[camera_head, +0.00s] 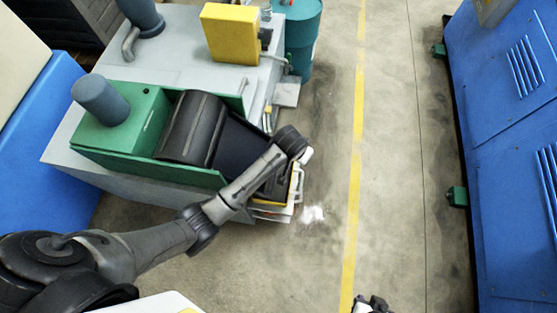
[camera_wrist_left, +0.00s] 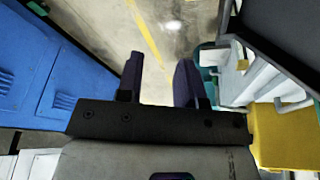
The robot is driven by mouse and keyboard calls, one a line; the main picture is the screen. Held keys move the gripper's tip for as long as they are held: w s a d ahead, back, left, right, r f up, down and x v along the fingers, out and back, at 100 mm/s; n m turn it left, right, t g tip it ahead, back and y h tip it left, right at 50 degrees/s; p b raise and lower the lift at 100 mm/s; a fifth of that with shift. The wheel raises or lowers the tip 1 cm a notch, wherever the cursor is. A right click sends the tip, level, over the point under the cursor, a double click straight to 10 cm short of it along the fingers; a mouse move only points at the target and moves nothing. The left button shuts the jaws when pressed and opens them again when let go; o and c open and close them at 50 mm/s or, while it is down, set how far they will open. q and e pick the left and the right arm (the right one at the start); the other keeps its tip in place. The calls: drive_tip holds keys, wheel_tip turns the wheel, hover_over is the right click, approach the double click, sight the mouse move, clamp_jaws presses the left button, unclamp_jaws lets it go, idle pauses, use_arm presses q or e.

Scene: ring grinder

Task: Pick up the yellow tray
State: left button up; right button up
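A yellow-edged piece (camera_head: 293,187) shows at the lower right end of the green grinder's chute, beside a white handle; I cannot tell whether it is the yellow tray. My left arm crosses the grinder and covers part of this area. Its wrist ends just above and beside the yellow edge, and its fingers are hidden in the head view. In the left wrist view my left gripper (camera_wrist_left: 158,82) is open, with bare floor showing between its two dark fingers. My right gripper (camera_head: 371,305) only peeks in at the bottom edge; its fingers are cut off.
The green and grey grinder (camera_head: 122,140) fills the left side. A yellow box (camera_head: 231,34) sits on the grey machine behind it, near a teal barrel (camera_head: 302,35). Blue cabinets (camera_head: 505,130) line the right. The floor (camera_head: 400,150) between is clear.

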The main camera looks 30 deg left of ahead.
use_arm(q)
drive_tip(key=f+n+g+b, duration=0.1)
drive_tip(key=f, duration=0.5)
drive_tip(key=s+f+n+g+b, duration=0.1)
drive_tip(key=f+n, duration=0.1)
drive_tip(key=f, duration=0.5)
drive_tip(key=f+n+g+b, duration=0.1)
drive_tip(key=f+n+b, duration=0.1)
drive_tip(key=f, duration=0.5)
drive_tip(key=shift+s+a+g+y, duration=0.25)
drive_tip(key=shift+s+g+y, duration=0.05)
drive_tip(key=shift+f, duration=0.6)
drive_tip(key=f+b, duration=0.3)
drive_tip(key=shift+w+f, duration=0.25)
drive_tip(key=shift+f, duration=0.05)
drive_tip(key=shift+f+b, duration=0.7)
drive_tip(key=shift+f, duration=0.05)
